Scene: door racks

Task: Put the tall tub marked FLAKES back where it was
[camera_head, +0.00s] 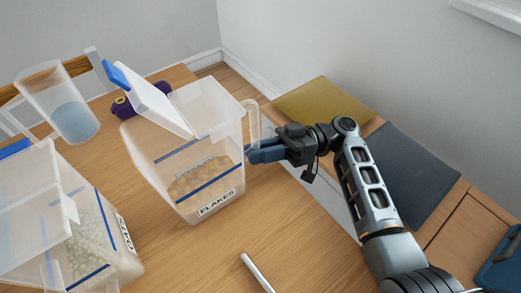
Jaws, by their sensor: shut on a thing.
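The tall clear tub marked FLAKES (187,158) is in the middle left of the head view, tilted in the picture. It has blue bands, pale flakes in its lower part and a white label at its base. Its lid (150,98) with a blue tab is swung open. My gripper (250,152) comes from the right and is shut on the tub's handle (252,124). The fingertips are partly hidden at the handle. I cannot tell whether the tub's base touches the table.
Another clear tub (60,225) with pale contents stands at the left. A clear cup (62,105) with blue contents and a purple item (122,105) are behind. A white stick (257,272) lies in front on the wooden table (190,255). Yellow (322,106) and dark (405,175) panels lie right.

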